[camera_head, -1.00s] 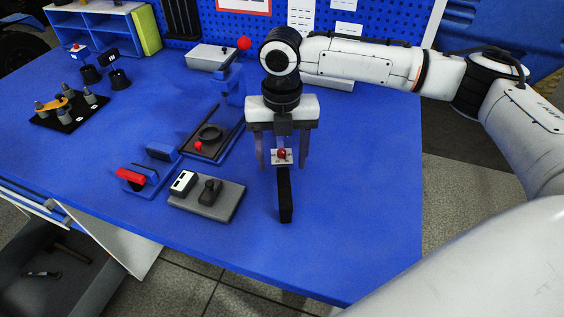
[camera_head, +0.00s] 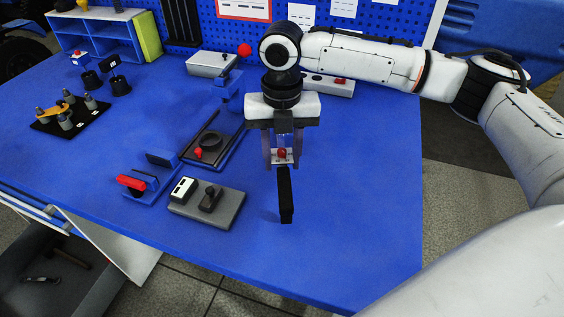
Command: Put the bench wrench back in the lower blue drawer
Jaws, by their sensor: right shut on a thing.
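My right gripper (camera_head: 282,162) points down over the right part of the blue bench (camera_head: 350,200). Its fingers are shut around a small piece with a red knob (camera_head: 282,153) on a pale block. A black upright bar (camera_head: 286,195) shows just below and in front of the fingers; whether it joins the held piece is unclear. An orange wrench-like piece (camera_head: 62,109) lies across grey posts on a black board (camera_head: 72,120) at the left. A drawer with a grey inside (camera_head: 70,290) stands open at the lower left, with tools in it. My left gripper is out of view.
A grey plate with a lever (camera_head: 215,215), a red-handled blue fixture (camera_head: 135,183) and a dark tray (camera_head: 212,150) stand left of the gripper. Black cups (camera_head: 120,84) and a blue shelf (camera_head: 95,40) are farther back. The front right bench is clear.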

